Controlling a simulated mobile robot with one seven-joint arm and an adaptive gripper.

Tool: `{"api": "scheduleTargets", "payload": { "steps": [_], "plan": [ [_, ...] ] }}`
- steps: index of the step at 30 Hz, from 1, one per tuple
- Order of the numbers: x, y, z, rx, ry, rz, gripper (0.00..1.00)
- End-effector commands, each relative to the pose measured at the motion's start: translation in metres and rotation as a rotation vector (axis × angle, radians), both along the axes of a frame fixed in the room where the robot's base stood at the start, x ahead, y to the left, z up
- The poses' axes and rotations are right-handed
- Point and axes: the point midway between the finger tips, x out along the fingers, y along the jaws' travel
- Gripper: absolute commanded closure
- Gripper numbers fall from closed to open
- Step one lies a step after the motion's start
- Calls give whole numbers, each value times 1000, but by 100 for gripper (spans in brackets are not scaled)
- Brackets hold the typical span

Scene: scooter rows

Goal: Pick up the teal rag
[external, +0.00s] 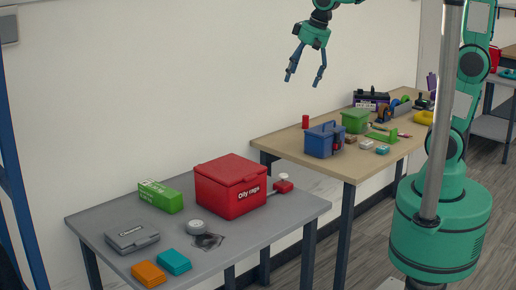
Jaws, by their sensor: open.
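The teal rag (174,262) looks like a small folded block. It lies near the front edge of the grey table (255,232), beside an orange rag-like block (148,274). My gripper (305,82) is open and empty, fingers pointing down. It is high up near the wall, well above the tables and to the right of the teal rag in the picture. Nothing hides the rag.
A red "Oily rags" box (230,188), green carton (160,196), grey case (131,238), round grey item (196,226) and dark flat patch (208,241) share the grey table. A wooden table (290,146) behind holds a blue toolbox (323,140) and several small items.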

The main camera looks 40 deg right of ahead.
Motion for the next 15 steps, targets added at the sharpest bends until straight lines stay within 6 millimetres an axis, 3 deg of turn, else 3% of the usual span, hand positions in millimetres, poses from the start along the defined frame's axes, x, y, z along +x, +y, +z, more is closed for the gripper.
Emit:
{"api": "scheduleTargets", "payload": {
  "steps": [6,15],
  "plan": [
    [33,59,-5,6,45,7,19],
    [66,145,-27,7,102,11,19]
  ]
}}
